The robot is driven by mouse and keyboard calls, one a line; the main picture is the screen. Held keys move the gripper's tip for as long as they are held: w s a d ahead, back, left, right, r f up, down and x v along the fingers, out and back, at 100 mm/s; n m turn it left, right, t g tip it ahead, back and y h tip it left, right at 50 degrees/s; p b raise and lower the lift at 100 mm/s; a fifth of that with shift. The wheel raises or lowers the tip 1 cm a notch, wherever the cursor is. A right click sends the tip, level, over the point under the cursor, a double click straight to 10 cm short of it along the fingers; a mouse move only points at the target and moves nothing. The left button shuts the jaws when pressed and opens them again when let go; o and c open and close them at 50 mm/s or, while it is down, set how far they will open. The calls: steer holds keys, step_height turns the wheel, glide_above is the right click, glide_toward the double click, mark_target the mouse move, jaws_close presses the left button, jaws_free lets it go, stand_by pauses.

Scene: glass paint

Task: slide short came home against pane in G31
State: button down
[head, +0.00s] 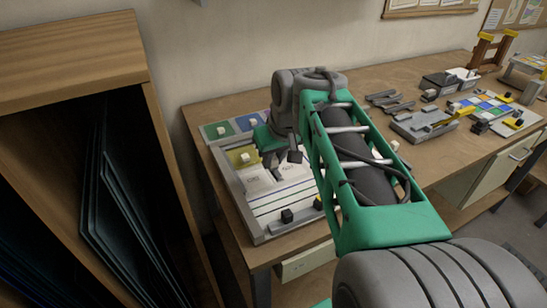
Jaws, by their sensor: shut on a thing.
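My gripper (276,171) points down over the middle of the framed work board (265,239) on the bench, low over its white sheet (264,192). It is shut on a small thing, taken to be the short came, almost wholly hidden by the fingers. A yellow-green pane (237,157) with a pale block on it lies left of my gripper. A green pane (217,131) and a blue pane (245,123) lie along the board's far edge. The sheet's markings are too small to read, so I cannot tell which place is G31, or whether the came touches a pane.
A wooden rack (73,63) with upright dark glass sheets (115,210) stands close on the left. A black block (287,216) sits near the board's front edge. Grey strips (391,102), a grey tray (424,125) and a coloured panel (488,108) lie to the right on the bench.

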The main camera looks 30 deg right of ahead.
steer(key=shift+f+b, duration=1.75)
steer(key=shift+f, duration=0.5)
stand_by(2.2)
steer(key=shift+d, duration=0.65)
stand_by(0.8)
steer(key=shift+w+p, duration=0.45)
steer(key=shift+w, duration=0.85)
stand_by(0.8)
